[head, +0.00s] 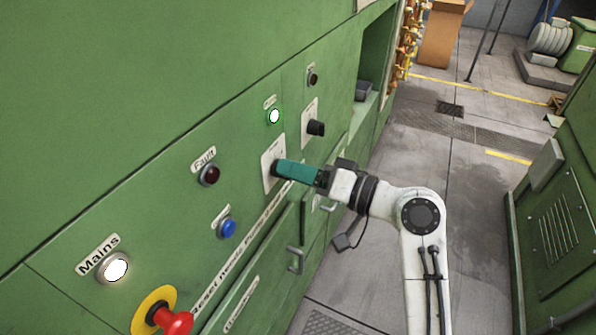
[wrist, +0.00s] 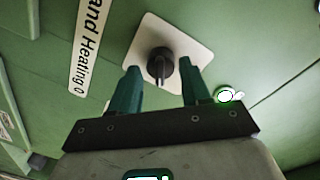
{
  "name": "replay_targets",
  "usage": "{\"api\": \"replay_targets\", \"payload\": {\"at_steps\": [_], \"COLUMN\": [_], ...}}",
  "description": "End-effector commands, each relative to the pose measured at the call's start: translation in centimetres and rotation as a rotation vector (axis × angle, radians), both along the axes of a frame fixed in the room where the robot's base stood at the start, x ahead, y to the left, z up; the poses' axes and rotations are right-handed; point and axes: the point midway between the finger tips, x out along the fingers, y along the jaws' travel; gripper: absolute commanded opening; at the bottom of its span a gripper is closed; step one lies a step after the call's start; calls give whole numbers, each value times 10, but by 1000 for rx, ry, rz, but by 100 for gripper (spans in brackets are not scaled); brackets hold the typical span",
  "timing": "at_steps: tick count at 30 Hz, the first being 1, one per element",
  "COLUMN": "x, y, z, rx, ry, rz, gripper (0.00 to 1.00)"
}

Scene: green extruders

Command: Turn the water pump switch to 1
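A black rotary knob (wrist: 160,65) on a white square plate (wrist: 196,45) is in the wrist view, just beyond my gripper (wrist: 160,68). My gripper's two teal fingers are spread apart, one on each side of the knob, with gaps visible. In the head view my gripper (head: 280,169) reaches the front of a white plate (head: 267,160) on the green panel. It hides most of the knob there. A second black knob (head: 316,128) on its own plate is further right. I cannot read which label names the water pump.
The panel also holds a lit green-ringed lamp (head: 274,116), a dark red Fault lamp (head: 208,175), a blue button (head: 227,228), a lit Mains lamp (head: 116,267) and a red emergency knob (head: 172,320). Cabinet handles (head: 295,260) protrude below.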

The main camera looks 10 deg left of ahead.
Motion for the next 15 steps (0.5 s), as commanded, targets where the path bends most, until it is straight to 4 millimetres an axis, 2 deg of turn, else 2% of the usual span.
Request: {"api": "replay_targets", "payload": {"at_steps": [4,11,15], "x": [0,-1,-4], "y": [0,0,-11], "z": [0,0,-1], "rx": [0,0,-1], "ry": [-1,-1,-1], "rz": [1,1,1], "gripper": [59,59,59]}}
